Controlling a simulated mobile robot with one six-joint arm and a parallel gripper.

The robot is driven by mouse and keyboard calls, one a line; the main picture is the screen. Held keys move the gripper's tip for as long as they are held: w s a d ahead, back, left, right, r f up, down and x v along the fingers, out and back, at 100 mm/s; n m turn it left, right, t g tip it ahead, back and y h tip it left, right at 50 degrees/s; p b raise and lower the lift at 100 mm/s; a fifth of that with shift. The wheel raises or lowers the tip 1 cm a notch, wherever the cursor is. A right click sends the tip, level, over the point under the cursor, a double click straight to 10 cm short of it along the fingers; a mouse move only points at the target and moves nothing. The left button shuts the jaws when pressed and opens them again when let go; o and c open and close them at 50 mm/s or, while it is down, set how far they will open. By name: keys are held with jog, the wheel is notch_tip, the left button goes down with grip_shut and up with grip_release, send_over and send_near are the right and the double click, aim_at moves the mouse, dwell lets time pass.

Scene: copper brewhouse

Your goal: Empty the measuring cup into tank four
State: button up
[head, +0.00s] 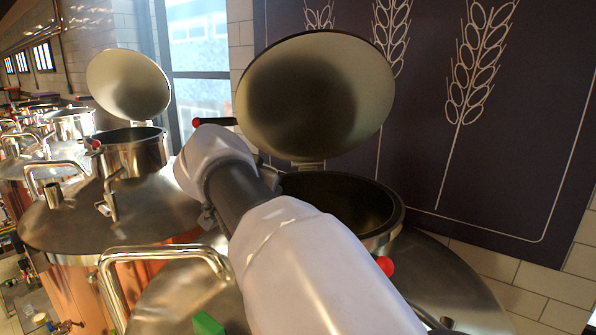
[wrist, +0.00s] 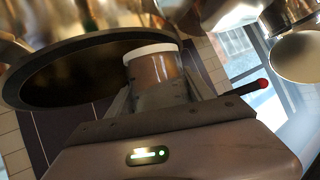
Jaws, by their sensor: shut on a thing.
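The measuring cup (wrist: 160,78), a clear cylinder with a white band at one end and a brownish tint, is held in my gripper (wrist: 162,92), which is shut on it. The wrist view looks upside down, and the white-banded end points to the picture's top. The cup overlaps the edge of a wide dark round opening (wrist: 60,75). I cannot tell if anything is inside the cup. In the head view an open tank (head: 385,215) stands behind my arm, its round lid (head: 315,95) raised. No tank number is readable. My arm hides the gripper and cup there.
Another tank (head: 135,150) with a raised lid (head: 128,85) stands to the left, with more tanks beyond. A bent metal pipe (head: 165,255) rises in front. A red-tipped lid handle (wrist: 262,85) is near the gripper. A dark wall panel (head: 500,150) closes the back.

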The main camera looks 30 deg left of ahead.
jog(key=g+p, duration=0.1)
jog(key=p, duration=0.1)
jog(key=w+m+g+y+p, duration=0.1)
jog(key=p, duration=0.1)
jog(key=m+g+p, duration=0.1)
jog(key=p, duration=0.1)
jog(key=shift+w+d+r, duration=0.25)
jog(key=shift+w+r, duration=0.05)
jog(key=m+g+y, duration=0.1)
jog(key=f+m+g+y, duration=0.1)
jog(key=g, duration=0.2)
jog(key=shift+w+d+f+m+y, duration=0.2)
jog(key=shift+d+f+m+y, duration=0.05)
jog(key=shift+f+m+y, duration=0.15)
